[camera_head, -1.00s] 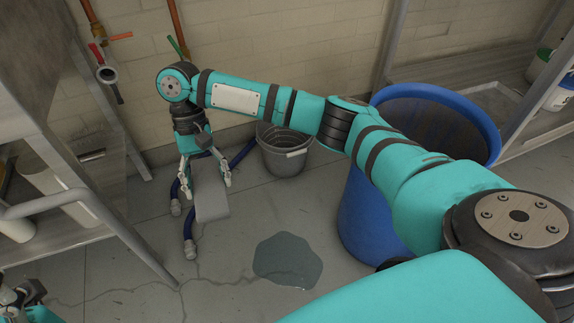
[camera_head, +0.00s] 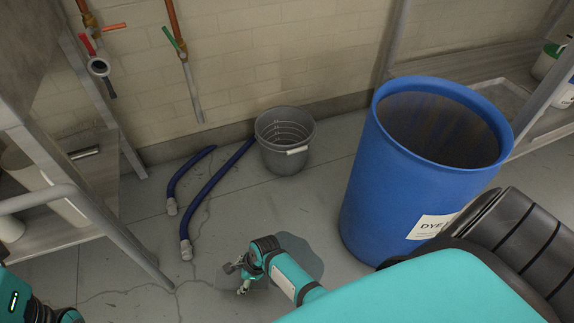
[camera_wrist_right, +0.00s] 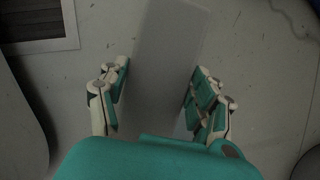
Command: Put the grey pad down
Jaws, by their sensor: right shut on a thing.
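The grey pad (camera_wrist_right: 168,50) shows in the right wrist view as a long, flat grey piece running up from between the fingers. My right gripper (camera_wrist_right: 160,100) has one finger on each side of it and is shut on it. In the head view my right gripper (camera_head: 241,281) is low over the floor at the bottom middle, left of a dark puddle. The pad is hidden there, and I cannot tell if it touches the floor. Only part of my left arm shows at the lower left; its gripper is out of view.
A dark wet puddle (camera_head: 305,255) lies behind my right forearm. A blue drum (camera_head: 375,190) stands to the right, a grey bucket (camera_head: 283,158) by the wall. Blue hoses (camera_head: 222,183) lie on the floor. A metal frame (camera_head: 95,215) is at left. Floor between hoses and drum is open.

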